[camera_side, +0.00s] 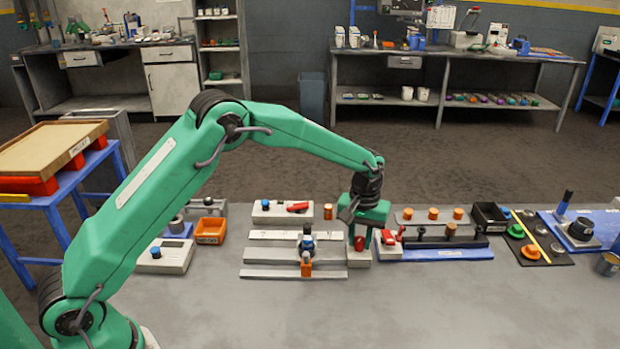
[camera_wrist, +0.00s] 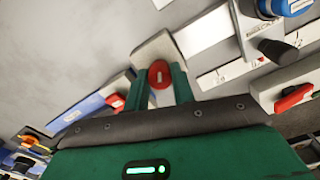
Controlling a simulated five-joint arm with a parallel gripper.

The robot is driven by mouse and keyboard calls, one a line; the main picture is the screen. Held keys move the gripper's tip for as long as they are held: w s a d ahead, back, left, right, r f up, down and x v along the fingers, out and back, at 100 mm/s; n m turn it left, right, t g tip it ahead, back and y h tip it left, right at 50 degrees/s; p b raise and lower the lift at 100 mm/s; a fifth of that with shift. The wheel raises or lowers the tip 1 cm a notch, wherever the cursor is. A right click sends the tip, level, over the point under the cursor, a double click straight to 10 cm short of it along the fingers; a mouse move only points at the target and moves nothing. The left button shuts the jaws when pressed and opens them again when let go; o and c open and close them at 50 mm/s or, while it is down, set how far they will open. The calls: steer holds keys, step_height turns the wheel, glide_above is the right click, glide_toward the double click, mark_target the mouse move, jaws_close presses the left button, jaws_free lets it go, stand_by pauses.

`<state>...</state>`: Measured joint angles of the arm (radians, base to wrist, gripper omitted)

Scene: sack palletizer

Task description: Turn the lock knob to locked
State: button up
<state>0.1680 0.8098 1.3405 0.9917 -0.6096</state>
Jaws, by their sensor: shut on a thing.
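The red lock knob (camera_side: 360,243) sits on a small pale grey block (camera_side: 359,258) at the middle of the bench. In the wrist view the knob (camera_wrist: 159,72) is a red oval with a pale mark, on the same light block (camera_wrist: 152,48). My gripper (camera_side: 361,236) points straight down over the block. In the wrist view the green fingers of my gripper (camera_wrist: 158,84) stand on either side of the knob, shut on it. Part of the knob is hidden between the fingers.
Left of the block is a railed fixture (camera_side: 292,273) with a blue-topped knob and an orange part. A red-handled block (camera_side: 388,238) stands close on the right, beside a blue plate (camera_side: 435,254). Behind is a block with a red lever (camera_side: 297,207). The front bench is clear.

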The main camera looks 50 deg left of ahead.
mark_target(360, 238)
steer(key=m, duration=0.4)
steer(key=shift+r+m, duration=0.1)
steer(key=shift+m, duration=0.2)
steer(key=m, duration=0.5)
stand_by(0.3)
steer(key=o, duration=1)
steer(key=shift+r, duration=0.1)
steer(key=shift+r, duration=3.8)
